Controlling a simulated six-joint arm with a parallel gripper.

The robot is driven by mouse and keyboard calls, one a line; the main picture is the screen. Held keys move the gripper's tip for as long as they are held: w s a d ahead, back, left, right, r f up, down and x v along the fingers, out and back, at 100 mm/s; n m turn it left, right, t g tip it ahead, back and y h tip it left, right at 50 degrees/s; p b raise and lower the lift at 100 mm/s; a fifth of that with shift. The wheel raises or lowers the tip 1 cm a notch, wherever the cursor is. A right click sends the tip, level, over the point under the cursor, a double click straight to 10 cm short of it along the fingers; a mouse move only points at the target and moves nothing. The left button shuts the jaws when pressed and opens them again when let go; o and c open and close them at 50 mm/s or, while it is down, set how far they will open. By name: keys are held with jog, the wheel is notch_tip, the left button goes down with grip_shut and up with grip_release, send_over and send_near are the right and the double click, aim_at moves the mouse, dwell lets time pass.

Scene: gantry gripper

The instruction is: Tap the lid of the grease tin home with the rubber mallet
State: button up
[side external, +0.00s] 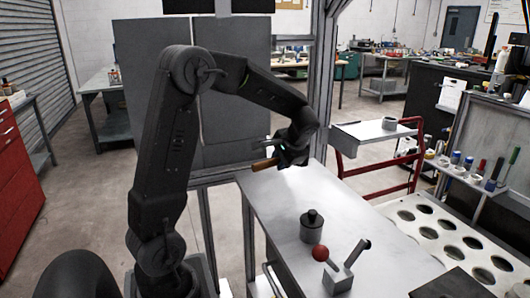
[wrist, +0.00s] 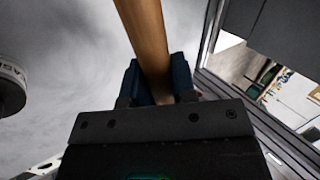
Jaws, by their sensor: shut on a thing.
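My gripper (side external: 281,158) is above the far left part of the steel table, shut on the wooden handle of the mallet (side external: 264,164). In the wrist view, the brown mallet handle (wrist: 151,40) runs up out of the frame from between the dark fingers (wrist: 157,82). I cannot make out the mallet's head in either view. A dark round can with a narrower top, apparently the grease tin (side external: 311,230), stands upright on the table, lower and nearer the camera than my gripper. A tin with a pale lettered band (wrist: 12,78) is cut off at the wrist view's left edge. Its lid's seating cannot be told.
A red ball-shaped knob (side external: 320,253) and a grey block with a black-tipped lever (side external: 340,277) are just in front of the dark can. A frame post (side external: 320,85) rises behind the table (side external: 280,195). A holed white rack (side external: 465,238) lies at right. The table's middle is clear.

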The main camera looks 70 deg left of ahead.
jog(key=s+d+r+n+g, duration=0.1)
jog(key=s+d+n, duration=0.1)
jog(key=d, duration=0.8)
jog(key=s+d+r+n+g, duration=0.1)
jog(key=s+d+r, duration=0.1)
jog(key=d, duration=0.8)
jog(key=shift+s+d+r+n+h, duration=0.25)
jog(key=shift+s+n+h, duration=0.15)
jog(key=shift+s, duration=0.2)
jog(key=shift+f, duration=0.1)
jog(key=shift+f, duration=2.7)
jog(key=shift+f, duration=0.75)
jog(key=shift+r, duration=0.15)
